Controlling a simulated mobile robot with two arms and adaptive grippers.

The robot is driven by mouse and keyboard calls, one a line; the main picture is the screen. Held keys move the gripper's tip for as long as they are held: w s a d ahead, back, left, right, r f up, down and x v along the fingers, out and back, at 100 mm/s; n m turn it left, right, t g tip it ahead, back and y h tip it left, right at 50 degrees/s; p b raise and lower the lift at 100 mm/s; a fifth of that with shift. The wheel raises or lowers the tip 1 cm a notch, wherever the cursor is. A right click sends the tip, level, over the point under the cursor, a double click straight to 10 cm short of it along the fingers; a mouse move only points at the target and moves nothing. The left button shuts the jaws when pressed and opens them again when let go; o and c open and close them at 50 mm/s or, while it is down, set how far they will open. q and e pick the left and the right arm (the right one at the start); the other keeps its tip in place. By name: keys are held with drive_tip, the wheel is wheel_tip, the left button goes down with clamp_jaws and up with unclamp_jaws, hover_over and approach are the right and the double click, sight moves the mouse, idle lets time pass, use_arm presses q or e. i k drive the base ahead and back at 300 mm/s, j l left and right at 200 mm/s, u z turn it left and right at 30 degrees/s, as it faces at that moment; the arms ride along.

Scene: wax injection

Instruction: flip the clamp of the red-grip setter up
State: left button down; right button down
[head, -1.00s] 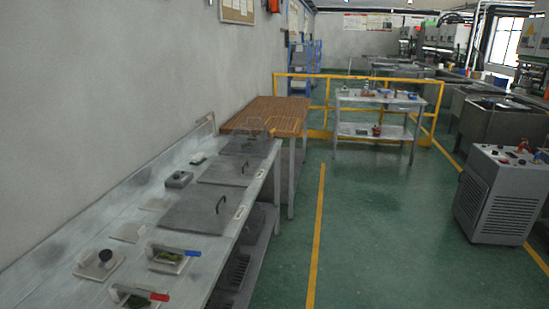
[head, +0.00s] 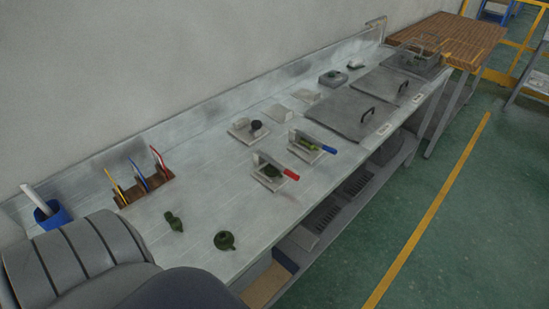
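The red-grip setter (head: 270,173) sits on the metal bench, near the middle of the head view. Its bar runs low across a pale base plate, with the red grip (head: 291,175) at the right end and a dark green piece under or beside the bar. The exact clamp angle is too small to tell. A similar setter with a blue grip (head: 313,143) stands just beyond it. Neither gripper is in view. A large grey rounded part of my own body covers the lower left corner.
Two dark green pieces (head: 224,240) lie on the near bench (head: 195,205). A wooden rack (head: 146,188) with coloured tools and a blue cup (head: 52,215) stand at the left by the wall. Grey lids (head: 350,115) lie farther along. Green floor is clear at right.

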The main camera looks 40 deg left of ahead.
sight(273, 164)
drive_tip(key=u, duration=1.25)
drive_tip(key=k+j+z, duration=0.1)
drive_tip(key=k+z, duration=0.6)
drive_tip(key=i+j, duration=0.05)
